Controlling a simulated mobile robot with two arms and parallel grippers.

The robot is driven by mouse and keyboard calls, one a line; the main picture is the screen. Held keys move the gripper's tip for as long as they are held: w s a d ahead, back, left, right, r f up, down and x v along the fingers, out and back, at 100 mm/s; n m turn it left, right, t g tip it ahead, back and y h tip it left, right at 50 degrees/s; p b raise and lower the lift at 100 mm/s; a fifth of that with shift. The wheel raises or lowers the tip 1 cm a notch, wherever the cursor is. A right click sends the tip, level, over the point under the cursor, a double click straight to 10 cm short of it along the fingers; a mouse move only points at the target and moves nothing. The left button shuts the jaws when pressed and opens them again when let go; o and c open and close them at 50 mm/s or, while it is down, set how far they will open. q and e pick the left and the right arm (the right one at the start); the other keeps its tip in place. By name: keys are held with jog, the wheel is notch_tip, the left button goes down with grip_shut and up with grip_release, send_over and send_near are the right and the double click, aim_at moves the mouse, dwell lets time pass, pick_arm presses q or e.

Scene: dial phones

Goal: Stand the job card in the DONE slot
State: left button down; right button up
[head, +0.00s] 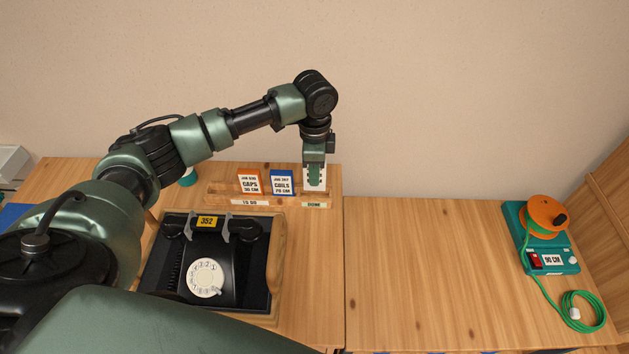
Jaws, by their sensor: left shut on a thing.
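My left gripper (315,176) reaches down at the right end of a wooden card rack (224,198). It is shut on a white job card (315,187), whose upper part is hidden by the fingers. The card is upright above the DONE label (314,205); I cannot tell whether its lower edge is seated in the slot. An orange job card (249,182) and a blue job card (282,183) stand in the rack to the left, above and right of the TO DO label (250,202). My right gripper is not in view.
A black dial phone (207,262) marked 352 sits in a tray in front of the rack. At the far right is a teal device (543,252) with an orange spool (546,214) and a green cord coil (583,311). The table between is clear.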

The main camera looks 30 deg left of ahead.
aim_at(314, 188)
pick_arm(q)
jog(key=shift+f, duration=2)
jog(key=shift+f, duration=0.15)
jog(key=c, duration=1.4)
grip_release()
jog(key=shift+c, duration=0.2)
jog(key=shift+o, duration=0.4)
notch_tip(314, 188, up, 11)
jog(key=shift+r+b, duration=0.1)
jog(key=shift+b, duration=0.6)
jog(key=shift+r, duration=0.6)
